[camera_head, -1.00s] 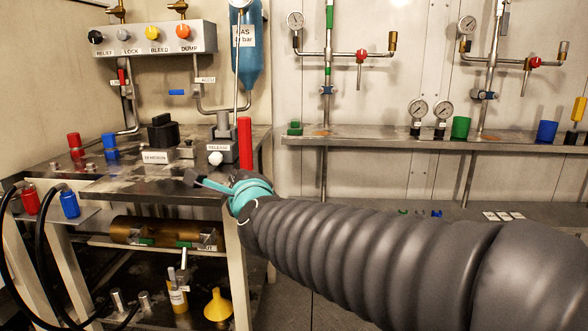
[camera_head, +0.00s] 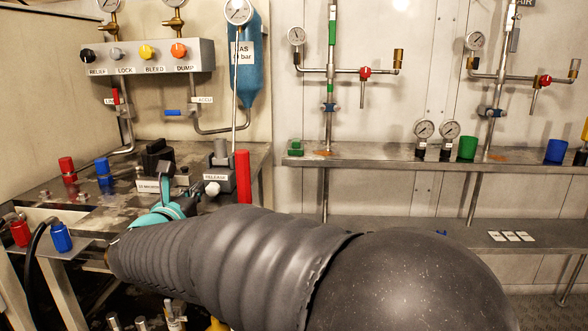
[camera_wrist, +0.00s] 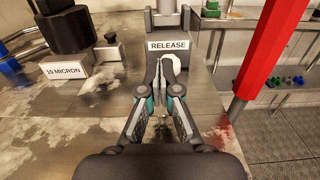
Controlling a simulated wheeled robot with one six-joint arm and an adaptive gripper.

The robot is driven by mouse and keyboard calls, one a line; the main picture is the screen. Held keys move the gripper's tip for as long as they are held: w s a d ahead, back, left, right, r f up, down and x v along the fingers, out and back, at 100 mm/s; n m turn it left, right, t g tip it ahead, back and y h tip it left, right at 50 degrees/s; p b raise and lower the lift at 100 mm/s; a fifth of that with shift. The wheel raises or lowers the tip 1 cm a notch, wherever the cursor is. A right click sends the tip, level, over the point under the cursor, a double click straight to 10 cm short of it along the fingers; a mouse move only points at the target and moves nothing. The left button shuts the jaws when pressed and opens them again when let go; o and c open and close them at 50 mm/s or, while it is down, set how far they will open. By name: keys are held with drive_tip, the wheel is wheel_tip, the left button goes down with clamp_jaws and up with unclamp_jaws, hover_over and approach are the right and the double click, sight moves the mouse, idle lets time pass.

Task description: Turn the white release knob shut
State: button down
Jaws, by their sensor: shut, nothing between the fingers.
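The white release knob (camera_head: 212,188) sits on the front of the dark block labelled RELEASE (camera_head: 218,162), on the metal bench at the left. In the wrist view the white knob (camera_wrist: 174,62) shows just under the RELEASE label, partly hidden by my fingertips. My gripper (camera_wrist: 160,78) is shut and empty, its fingertips at the knob's left side. I cannot tell whether they touch it. In the head view my gripper (camera_head: 196,195) is seen from behind, close left of the knob, and my arm hides part of the bench.
A red upright post (camera_head: 243,177) stands right of the block; it also shows in the wrist view (camera_wrist: 272,50). A dark 10 MICRON filter housing (camera_wrist: 62,25) stands to the left. A valve panel (camera_head: 145,57) is on the back wall.

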sight(214, 188)
drive_tip(key=shift+w+d+f+b, duration=0.1)
drive_tip(key=shift+w+b, duration=0.1)
drive_tip(key=shift+w, duration=0.25)
drive_tip(key=shift+w+f+b, duration=0.1)
drive_tip(key=shift+w+b, duration=0.05)
drive_tip(key=shift+w, duration=0.3)
drive_tip(key=shift+w+b, duration=0.4)
drive_tip(key=shift+w, duration=0.3)
drive_tip(key=shift+w+r, duration=0.2)
drive_tip(key=shift+r, duration=0.15)
drive_tip(key=shift+d+r, duration=0.1)
drive_tip(key=shift+r, duration=0.1)
drive_tip(key=shift+w+f+b, duration=0.1)
drive_tip(key=shift+f+b, duration=0.05)
drive_tip(key=shift+b, duration=0.15)
drive_tip(key=shift+w+d+f, duration=0.15)
drive_tip(key=shift+w+d, duration=0.15)
drive_tip(key=shift+w, duration=0.1)
drive_tip(key=shift+s+a+f, duration=0.1)
drive_tip(key=shift+s+a, duration=0.1)
drive_tip(key=shift+a, duration=0.05)
drive_tip(key=shift+s+b, duration=0.1)
drive_tip(key=shift+b, duration=0.3)
